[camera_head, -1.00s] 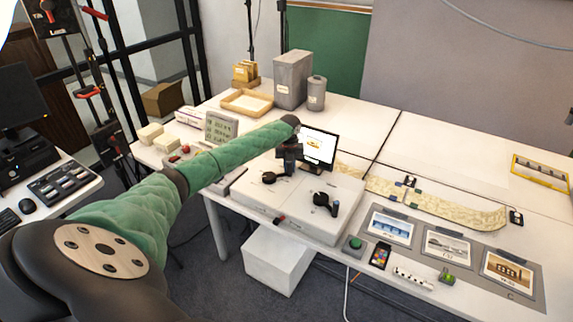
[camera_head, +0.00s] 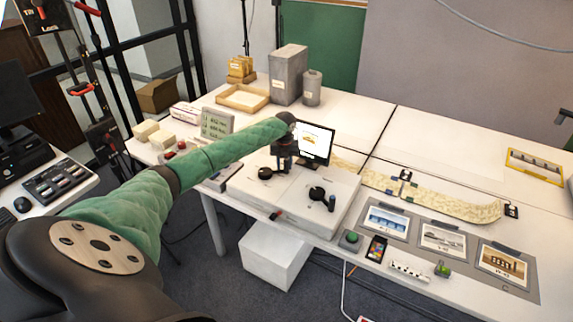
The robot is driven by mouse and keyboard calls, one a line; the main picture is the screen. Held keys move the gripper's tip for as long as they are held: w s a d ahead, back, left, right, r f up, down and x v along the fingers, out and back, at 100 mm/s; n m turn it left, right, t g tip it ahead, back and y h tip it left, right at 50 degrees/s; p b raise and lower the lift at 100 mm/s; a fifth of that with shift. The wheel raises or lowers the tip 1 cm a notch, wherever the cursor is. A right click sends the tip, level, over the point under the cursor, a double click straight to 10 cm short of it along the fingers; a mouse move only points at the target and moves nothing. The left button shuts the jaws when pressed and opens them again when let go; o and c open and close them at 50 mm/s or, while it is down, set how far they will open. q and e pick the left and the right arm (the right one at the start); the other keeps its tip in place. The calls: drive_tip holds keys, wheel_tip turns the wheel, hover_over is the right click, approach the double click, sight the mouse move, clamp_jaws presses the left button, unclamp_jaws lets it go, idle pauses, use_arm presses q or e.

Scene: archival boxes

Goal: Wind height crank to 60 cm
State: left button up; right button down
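A white box-like unit (camera_head: 290,205) on the table carries two black round crank knobs. The left knob (camera_head: 265,173) sits near its left side. The right knob (camera_head: 317,192) has a small upright handle (camera_head: 332,203) beside it. I cannot tell which is the height crank, and no height reading is legible. A small monitor (camera_head: 315,143) stands behind the unit. My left gripper (camera_head: 284,168) points down near the back of the unit, just right of the left knob. Its fingers are dark and small, so I cannot tell whether they are open or touching anything. My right gripper is not in view.
A mat with several picture cards (camera_head: 442,239) lies at the right front. A green button (camera_head: 350,239) and a phone (camera_head: 376,248) lie near the front edge. A long pale strip (camera_head: 440,202) crosses behind. A tray (camera_head: 242,98) and grey boxes stand at the back left.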

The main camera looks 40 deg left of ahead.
use_arm(q)
drive_tip(key=shift+o, duration=0.9)
drive_tip(key=shift+s, duration=0.1)
drive_tip(key=shift+w+d+r, duration=0.15)
drive_tip(key=shift+w+r, duration=0.05)
drive_tip(key=shift+r+b, duration=0.3)
drive_tip(key=shift+r, duration=0.05)
wheel_tip(320, 180, up, 7)
drive_tip(key=b, duration=0.2)
drive_tip(key=shift+s+a, duration=0.15)
drive_tip(key=shift+a, duration=0.05)
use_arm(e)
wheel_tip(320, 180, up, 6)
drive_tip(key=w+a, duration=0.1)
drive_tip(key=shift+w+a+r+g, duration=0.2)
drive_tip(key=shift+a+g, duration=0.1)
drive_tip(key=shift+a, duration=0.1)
use_arm(q)
drive_tip(key=shift+f, duration=0.1)
